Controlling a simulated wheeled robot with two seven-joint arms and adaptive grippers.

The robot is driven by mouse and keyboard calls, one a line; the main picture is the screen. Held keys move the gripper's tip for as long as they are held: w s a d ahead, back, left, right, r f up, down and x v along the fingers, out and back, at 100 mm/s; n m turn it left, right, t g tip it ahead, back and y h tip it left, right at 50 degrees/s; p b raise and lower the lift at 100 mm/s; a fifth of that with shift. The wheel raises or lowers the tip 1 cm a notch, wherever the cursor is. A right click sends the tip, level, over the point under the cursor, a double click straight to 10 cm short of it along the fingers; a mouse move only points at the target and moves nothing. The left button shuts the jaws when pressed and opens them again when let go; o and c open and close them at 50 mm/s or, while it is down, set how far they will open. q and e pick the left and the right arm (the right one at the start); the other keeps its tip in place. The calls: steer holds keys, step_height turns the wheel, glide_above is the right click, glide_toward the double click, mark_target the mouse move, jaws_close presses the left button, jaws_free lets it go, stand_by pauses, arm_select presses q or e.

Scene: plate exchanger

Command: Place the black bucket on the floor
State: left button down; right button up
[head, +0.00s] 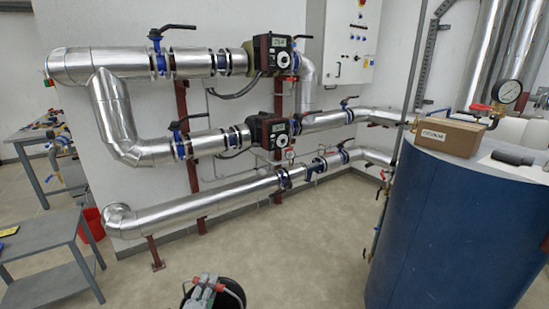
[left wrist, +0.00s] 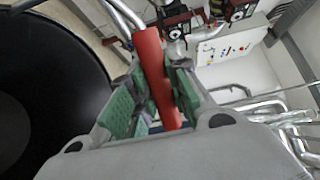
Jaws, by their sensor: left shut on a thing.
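The black bucket (head: 233,301) shows at the bottom edge of the head view, partly cut off and partly covered by my left gripper (head: 207,287). In the left wrist view the bucket (left wrist: 50,85) fills the left side as a dark round opening, and its inside looks empty. My left gripper (left wrist: 155,95) has its green-padded fingers shut on the red grip of the bucket's handle (left wrist: 151,65). The bucket's bottom is out of sight, so I cannot tell whether it touches the floor. My right gripper is not in view.
The beige floor (head: 270,245) is clear ahead of the bucket. Silver pipes (head: 200,198) on supports run along the wall. A grey table (head: 45,230) and a red bucket (head: 92,224) are at left. A large blue tank (head: 445,225) stands at right, with a cardboard box (head: 450,137) on top.

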arm_select(q)
steer(key=shift+n+y, duration=0.5)
steer(key=shift+y, duration=0.3)
steer(key=shift+w+a+r+p, duration=0.1)
steer(key=shift+a+r+p, duration=0.25)
steer(key=shift+r, duration=0.45)
steer(key=shift+a+r+p, duration=0.3)
steer(key=shift+r, duration=0.5)
steer(key=shift+w+a+r+p, duration=0.1)
steer(key=shift+a+r+p, duration=0.25)
steer(key=shift+r, duration=0.45)
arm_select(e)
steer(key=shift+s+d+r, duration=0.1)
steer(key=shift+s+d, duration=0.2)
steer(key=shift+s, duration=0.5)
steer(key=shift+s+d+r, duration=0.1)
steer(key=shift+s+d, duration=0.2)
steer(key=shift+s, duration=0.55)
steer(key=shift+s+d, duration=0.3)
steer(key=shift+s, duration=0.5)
arm_select(q)
steer(key=shift+d+r, duration=0.1)
steer(key=shift+d, duration=0.1)
steer(key=shift+s+d+r+m+h, duration=0.1)
steer(key=shift+d+r+m+h, duration=0.3)
steer(key=shift+d+h, duration=0.25)
steer(key=shift+r, duration=0.1)
steer(key=shift+s, duration=0.1)
